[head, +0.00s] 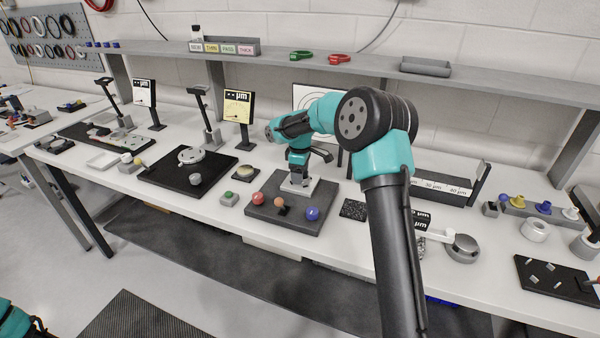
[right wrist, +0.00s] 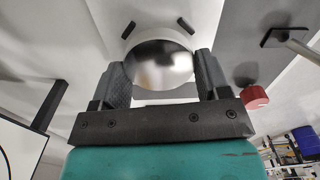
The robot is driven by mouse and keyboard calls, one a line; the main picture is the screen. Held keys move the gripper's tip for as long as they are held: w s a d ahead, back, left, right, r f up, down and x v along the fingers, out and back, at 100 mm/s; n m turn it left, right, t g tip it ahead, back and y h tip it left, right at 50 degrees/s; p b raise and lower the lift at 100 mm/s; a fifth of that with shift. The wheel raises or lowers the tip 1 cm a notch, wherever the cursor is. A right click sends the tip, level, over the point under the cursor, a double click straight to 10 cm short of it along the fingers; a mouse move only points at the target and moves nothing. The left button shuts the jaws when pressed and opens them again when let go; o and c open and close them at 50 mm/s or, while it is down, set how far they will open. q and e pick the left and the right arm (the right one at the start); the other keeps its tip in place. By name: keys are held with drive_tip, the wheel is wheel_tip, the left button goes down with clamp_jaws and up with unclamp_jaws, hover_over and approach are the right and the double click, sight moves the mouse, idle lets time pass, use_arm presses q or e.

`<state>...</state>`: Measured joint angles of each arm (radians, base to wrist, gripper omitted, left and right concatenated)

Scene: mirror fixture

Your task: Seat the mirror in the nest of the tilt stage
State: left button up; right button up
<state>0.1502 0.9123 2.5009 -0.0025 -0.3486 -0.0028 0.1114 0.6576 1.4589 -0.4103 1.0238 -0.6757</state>
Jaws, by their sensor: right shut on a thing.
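My right gripper (head: 298,174) points down over the pale block of the tilt stage (head: 298,188), which stands on a dark grey plate (head: 262,211). In the right wrist view the right gripper (right wrist: 160,74) is shut on the round, shiny mirror (right wrist: 161,62), one finger on each side. A pale round part of the stage (right wrist: 146,29) shows directly beyond the mirror, with dark slots near it. I cannot tell whether the mirror touches the nest. In the head view the mirror is hidden by the gripper. My left gripper is out of view.
A display on a stand (head: 238,106) stands behind. My right arm hides the bench behind it.

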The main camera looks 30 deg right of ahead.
drive_tip(key=shift+f, duration=0.6)
idle(1.5)
drive_tip(key=o, duration=1.1)
drive_tip(key=shift+r, duration=1.55)
drive_tip(key=shift+r, duration=0.15)
drive_tip(key=shift+r, duration=1.85)
